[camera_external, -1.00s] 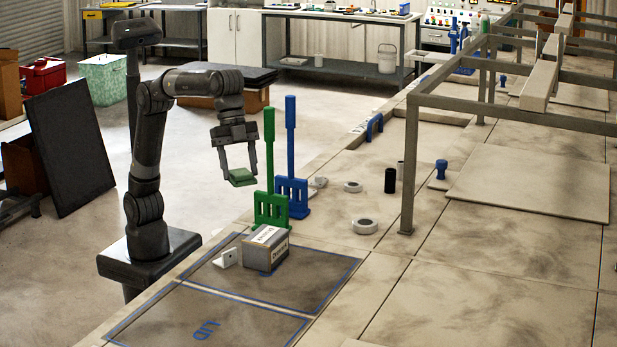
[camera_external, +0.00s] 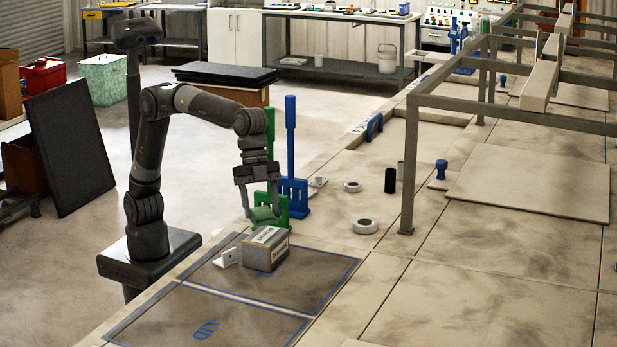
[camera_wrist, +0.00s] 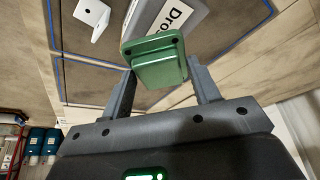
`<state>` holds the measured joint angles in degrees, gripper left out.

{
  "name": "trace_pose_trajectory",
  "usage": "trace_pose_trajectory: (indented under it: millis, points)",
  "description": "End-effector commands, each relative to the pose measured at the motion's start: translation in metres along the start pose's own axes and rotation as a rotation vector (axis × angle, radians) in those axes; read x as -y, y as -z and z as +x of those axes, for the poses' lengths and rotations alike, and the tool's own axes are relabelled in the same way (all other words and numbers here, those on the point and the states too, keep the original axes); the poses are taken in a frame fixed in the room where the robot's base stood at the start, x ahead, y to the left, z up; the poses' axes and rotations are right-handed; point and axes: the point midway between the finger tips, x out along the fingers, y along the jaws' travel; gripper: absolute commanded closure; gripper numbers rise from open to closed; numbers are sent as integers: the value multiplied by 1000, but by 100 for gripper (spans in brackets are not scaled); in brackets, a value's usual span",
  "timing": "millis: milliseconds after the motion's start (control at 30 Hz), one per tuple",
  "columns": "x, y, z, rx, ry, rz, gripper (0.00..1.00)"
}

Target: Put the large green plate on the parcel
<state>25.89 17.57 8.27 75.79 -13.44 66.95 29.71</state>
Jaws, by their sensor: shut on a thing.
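The large green plate (camera_external: 264,213) is in my gripper (camera_external: 261,208), which is shut on it. In the wrist view the plate (camera_wrist: 158,62) sits between the two fingers (camera_wrist: 160,88). The parcel (camera_external: 264,252) is a grey box with white labels, standing on the dark blue-edged area of the bench. The plate hangs just above and behind the parcel's top in the external view, and a small gap seems to show between them. In the wrist view the plate hides part of the parcel (camera_wrist: 193,14).
A white angle bracket (camera_external: 227,258) stands just left of the parcel. A green paddle-like tool (camera_external: 271,150) and a blue one (camera_external: 291,150) stand upright close behind my gripper. The blue-edged area (camera_external: 205,315) in front is clear.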

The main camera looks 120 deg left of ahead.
Motion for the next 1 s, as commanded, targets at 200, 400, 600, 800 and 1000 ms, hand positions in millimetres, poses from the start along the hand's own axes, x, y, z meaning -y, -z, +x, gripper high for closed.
trace_pose_trajectory:
  millis: [200,400,600,800,1000]
  points:
    - [7,-3,11,0,-1,1,71]
    - [7,-15,37,1,-1,0,71]
    - [7,-16,41,-2,1,1,71]
    - [7,-17,44,-1,0,0,71]
    - [7,-17,44,0,0,0,30]
